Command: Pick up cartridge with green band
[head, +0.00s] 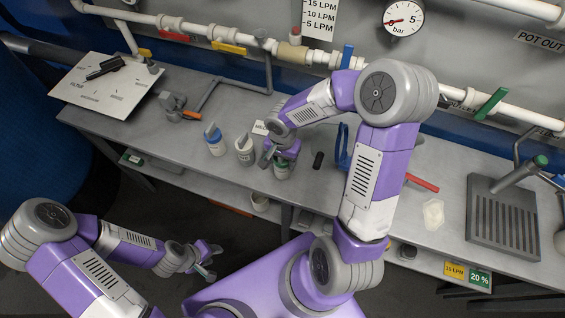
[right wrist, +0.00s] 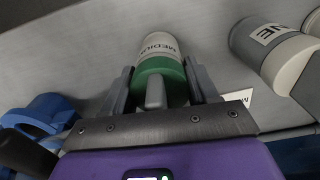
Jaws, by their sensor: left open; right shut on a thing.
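The cartridge with the green band (right wrist: 160,66) is white with the word MEDIUM on it. In the right wrist view it sits between the two fingers of my right gripper (right wrist: 158,88), which is shut on it. In the head view my right gripper (head: 277,160) is over the grey bench, and the cartridge (head: 281,172) is mostly hidden below it. Whether the cartridge touches the bench I cannot tell. My left gripper (head: 207,262) is open and empty, low in front of the bench.
A blue-banded cartridge (head: 214,141) and a white-and-grey one (head: 244,151) stand left of my right gripper. A small black cylinder (head: 318,160) lies to its right. A slotted drain tray (head: 503,218) is at the right. A white board (head: 107,86) lies at the far left.

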